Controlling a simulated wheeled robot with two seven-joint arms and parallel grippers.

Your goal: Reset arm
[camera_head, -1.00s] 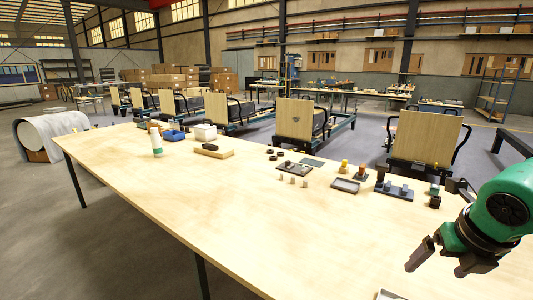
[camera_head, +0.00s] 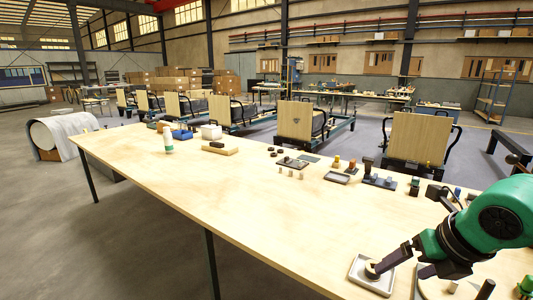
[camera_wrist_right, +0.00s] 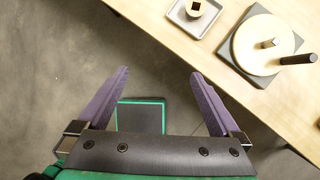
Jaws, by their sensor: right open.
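My right gripper (camera_head: 408,272) reaches in from the lower right of the head view, with its dark fingers spread. In the right wrist view the jaws (camera_wrist_right: 160,74) are open and empty, with bare floor between and beyond the fingertips. The table's edge runs diagonally to the right of them, so the fingers show beside the tabletop in that view. My left gripper is not in view.
The long wooden table (camera_head: 240,190) fills the middle, largely bare. A shallow tray (camera_wrist_right: 176,12) holds a small round piece. Beside it a pale disc (camera_wrist_right: 262,44) with a peg sits on a grey base. Small parts, a bottle (camera_head: 168,140) and bins line the far side.

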